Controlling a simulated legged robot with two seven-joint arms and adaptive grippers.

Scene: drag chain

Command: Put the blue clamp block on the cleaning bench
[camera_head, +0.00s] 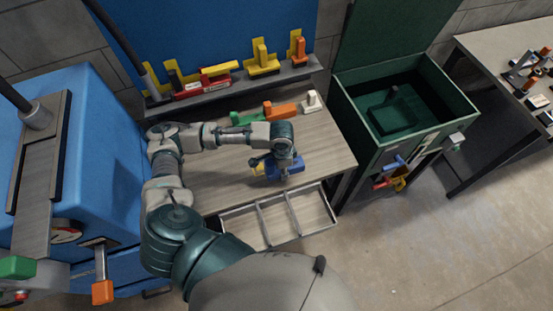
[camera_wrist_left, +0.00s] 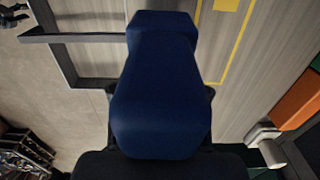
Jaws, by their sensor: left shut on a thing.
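My left gripper (camera_head: 283,170) is over the front right part of a wood-topped bench (camera_head: 215,175), close to its front edge. It is shut on the blue clamp block (camera_head: 292,166). In the left wrist view the dark blue block (camera_wrist_left: 160,85) fills the middle and hides most of the fingers. Whether the block touches the bench top cannot be told. A yellow outline (camera_wrist_left: 238,45) on the bench top shows beside the block. Which surface is the cleaning bench is not labelled. My right gripper is not in view.
An open divided drawer (camera_head: 275,218) juts out below the bench front. Green, orange (camera_head: 281,111) and white pieces lie at the back, under a shelf (camera_head: 232,84) of yellow and red parts. A green open-lidded tank (camera_head: 455,100) stands right; a blue machine (camera_head: 100,130) stands left.

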